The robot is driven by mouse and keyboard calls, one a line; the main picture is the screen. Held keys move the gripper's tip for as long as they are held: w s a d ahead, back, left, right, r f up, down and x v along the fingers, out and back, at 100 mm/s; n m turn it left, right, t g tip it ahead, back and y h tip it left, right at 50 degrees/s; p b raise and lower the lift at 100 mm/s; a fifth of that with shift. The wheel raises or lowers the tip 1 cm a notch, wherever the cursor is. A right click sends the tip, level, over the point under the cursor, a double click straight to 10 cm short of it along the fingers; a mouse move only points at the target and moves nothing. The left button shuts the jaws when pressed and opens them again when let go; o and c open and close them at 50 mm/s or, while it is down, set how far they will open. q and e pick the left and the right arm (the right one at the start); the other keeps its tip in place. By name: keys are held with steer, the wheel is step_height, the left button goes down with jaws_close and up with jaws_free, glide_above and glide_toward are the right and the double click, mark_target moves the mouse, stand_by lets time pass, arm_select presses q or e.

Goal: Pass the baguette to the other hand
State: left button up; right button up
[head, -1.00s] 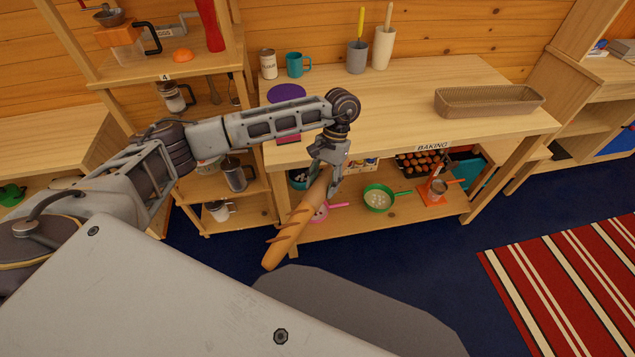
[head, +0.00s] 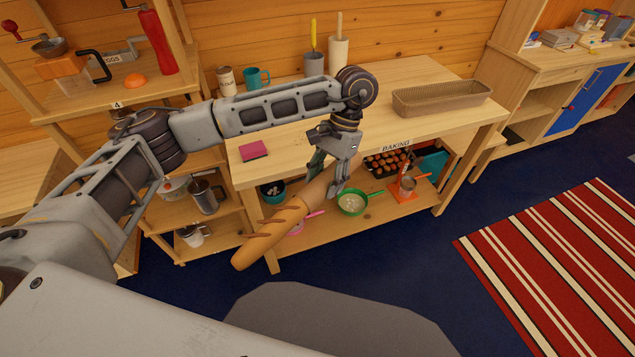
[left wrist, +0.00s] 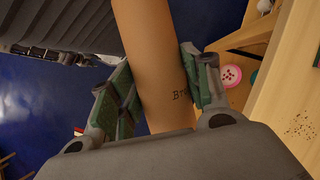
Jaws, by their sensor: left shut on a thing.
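The baguette (head: 270,232) is long and brown with slashes on its crust. My left gripper (head: 329,186) is shut on it near its upper right end and holds it in the air in front of the wooden counter. Its free end points down and left over the blue floor. In the left wrist view the baguette (left wrist: 150,60) lies between the two green-padded fingers of my left gripper (left wrist: 160,95), and part of some printed lettering shows on it.
A striped rug (head: 560,260) lies to the right. The floor in front is open.

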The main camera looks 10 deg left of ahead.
arm_select(q)
steer(key=s+d+r+m, duration=0.1)
steer(key=d+r+m, duration=0.1)
steer(key=d+r, duration=0.4)
steer(key=shift+r+m+t+y, duration=0.3)
steer(key=shift+r+y, duration=0.1)
steer(key=shift+r, duration=0.25)
